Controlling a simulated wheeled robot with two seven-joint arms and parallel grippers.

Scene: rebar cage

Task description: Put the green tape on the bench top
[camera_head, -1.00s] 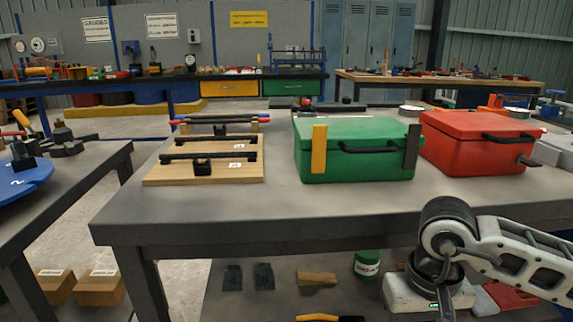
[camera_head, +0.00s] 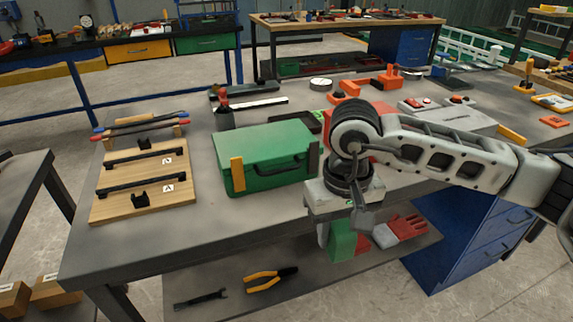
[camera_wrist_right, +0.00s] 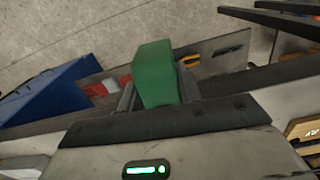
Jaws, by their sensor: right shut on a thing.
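The green tape (camera_head: 342,240) is between the fingers of my right gripper (camera_head: 338,228), which is shut on it. In the head view it hangs at the front edge of the bench, below the level of the top, with the lower shelf behind it. In the right wrist view the green tape (camera_wrist_right: 155,72) shows as a plain green block between the fingers (camera_wrist_right: 158,98). The grey bench top (camera_head: 225,211) has a bare strip along its front left. My left gripper is not in view.
A green case (camera_head: 265,160) and a wooden board with black bars (camera_head: 140,185) stand on the bench. My right arm covers much of the bench behind. Pliers (camera_head: 270,279) and red gloves (camera_head: 405,228) lie on the lower shelf. Blue drawers (camera_head: 470,240) stand at right.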

